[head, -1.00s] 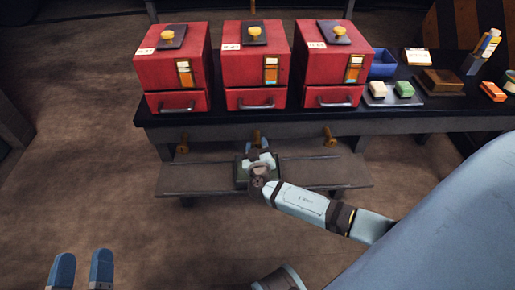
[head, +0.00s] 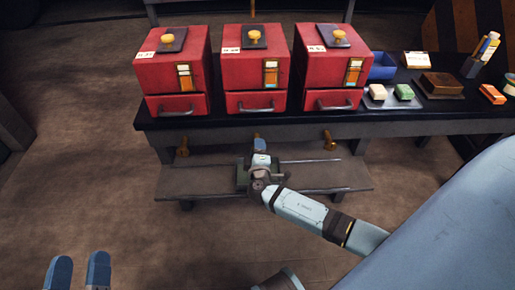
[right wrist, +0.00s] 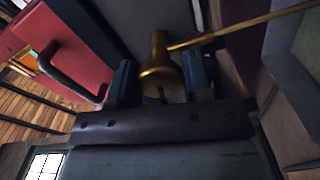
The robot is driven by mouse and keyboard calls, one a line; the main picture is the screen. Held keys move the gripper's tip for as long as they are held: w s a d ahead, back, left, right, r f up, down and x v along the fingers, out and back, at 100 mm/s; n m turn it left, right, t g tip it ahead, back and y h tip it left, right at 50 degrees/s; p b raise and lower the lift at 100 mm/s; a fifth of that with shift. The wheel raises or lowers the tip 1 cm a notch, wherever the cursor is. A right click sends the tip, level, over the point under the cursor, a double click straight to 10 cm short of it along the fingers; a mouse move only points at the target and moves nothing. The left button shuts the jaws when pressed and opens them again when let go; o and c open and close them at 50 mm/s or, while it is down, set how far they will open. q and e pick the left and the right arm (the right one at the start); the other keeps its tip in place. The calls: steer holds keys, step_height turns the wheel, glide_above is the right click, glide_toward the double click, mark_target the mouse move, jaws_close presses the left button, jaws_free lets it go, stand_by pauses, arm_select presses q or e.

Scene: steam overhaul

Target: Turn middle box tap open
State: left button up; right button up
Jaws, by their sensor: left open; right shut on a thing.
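The middle red box (head: 243,70) stands on the bench between two like boxes. Its tap is hidden behind my right gripper in the head view. In the right wrist view the brass tap (right wrist: 159,82) sits between the two blue fingers, with a long brass rod running up to the right. My right gripper (head: 259,144) is shut on this tap, below the bench's front edge. The left box's tap (head: 182,147) and the right box's tap (head: 329,141) show clear at either side. My left gripper (head: 78,272) is open and empty at the lower left.
A low shelf (head: 320,178) runs under the bench (head: 290,122), below the taps. A blue bin (head: 382,66), soap blocks and a pencil holder (head: 472,66) stand at the bench's right. The floor at left is clear.

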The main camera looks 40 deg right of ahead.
steer(key=shift+r+n, duration=0.15)
steer(key=shift+n, duration=0.55)
arm_select(q)
steer(key=shift+w+f+g+y+p, duration=0.15)
steer(key=shift+f+g+y+p, duration=0.2)
steer(key=shift+f, duration=0.55)
arm_select(e)
steer(key=shift+w+n, duration=0.1)
steer(key=shift+n, duration=0.6)
arm_select(q)
steer(key=shift+a, duration=0.1)
steer(key=shift+r, duration=0.1)
arm_select(e)
steer(key=o, duration=0.9)
steer(key=shift+f, duration=0.2)
